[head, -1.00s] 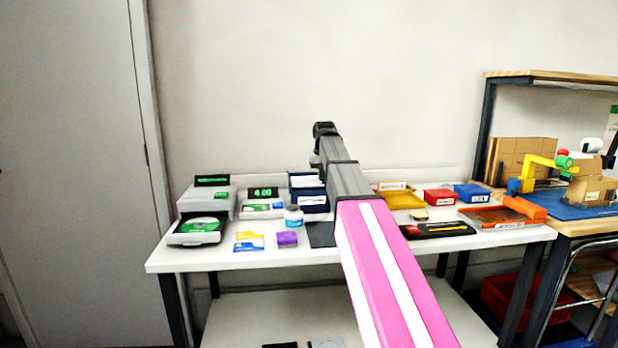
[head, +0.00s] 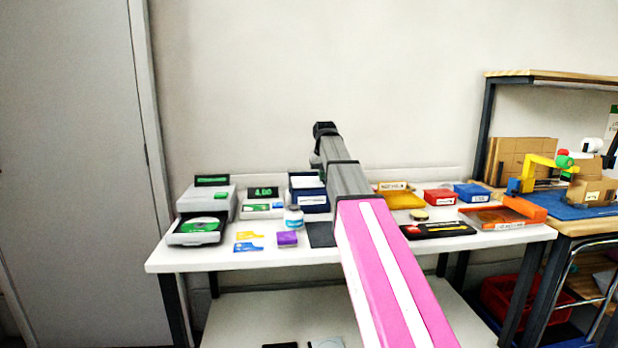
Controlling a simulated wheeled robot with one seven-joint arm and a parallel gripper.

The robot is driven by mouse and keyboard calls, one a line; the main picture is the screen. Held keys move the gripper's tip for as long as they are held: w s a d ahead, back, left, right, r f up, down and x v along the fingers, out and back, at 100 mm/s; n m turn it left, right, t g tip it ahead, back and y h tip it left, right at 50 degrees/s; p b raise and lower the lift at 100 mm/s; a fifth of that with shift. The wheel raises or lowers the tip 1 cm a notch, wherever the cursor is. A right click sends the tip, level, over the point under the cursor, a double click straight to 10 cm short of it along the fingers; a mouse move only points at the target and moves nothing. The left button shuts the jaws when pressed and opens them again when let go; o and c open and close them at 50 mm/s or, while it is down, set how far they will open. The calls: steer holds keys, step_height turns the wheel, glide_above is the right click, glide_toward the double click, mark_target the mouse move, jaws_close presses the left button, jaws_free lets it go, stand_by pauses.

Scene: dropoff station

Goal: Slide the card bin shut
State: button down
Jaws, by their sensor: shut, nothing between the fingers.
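The card bin appears to be the dark blue box (head: 299,205) at the back middle of the white table, with a pale label on its front. Its upper part holds something white and green and stands behind the front. My arm covers its right side, so I cannot tell how far it is slid out. My gripper (head: 315,160) shows only as a small dark part at the far end of my arm, above and behind the bin in the picture. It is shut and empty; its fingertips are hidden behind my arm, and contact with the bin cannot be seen.
Left of the bin are a green-display device (head: 262,208) and a grey disc unit with its tray (head: 180,240) out. A small white-and-blue jar (head: 293,218) and a purple box (head: 287,238) stand in front. Yellow, red and blue trays are to the right.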

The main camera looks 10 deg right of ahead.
mark_target(324, 179)
steer(key=shift+r, duration=1.3)
steer(key=shift+w+r, duration=0.1)
steer(key=shift+r, duration=1.9)
steer(key=c, duration=1.1)
jaws_free()
steer(key=shift+s+d+r, duration=0.1)
steer(key=shift+s, duration=0.25)
steer(key=shift+c, duration=0.2)
steer(key=shift+o, duration=0.8)
steer(key=s+d+r+n+t+y, duration=0.1)
steer(key=s+r+n, duration=0.2)
steer(key=s, duration=0.3)
steer(key=shift+s+d+r+n+t+y, duration=0.25)
steer(key=shift+s+n+t+y, duration=0.05)
steer(key=shift+n+t, duration=0.1)
steer(key=shift+n, duration=0.3)
steer(key=x, duration=1)
steer(key=shift+s, duration=0.1)
steer(key=shift+s, duration=0.1)
jaws_close()
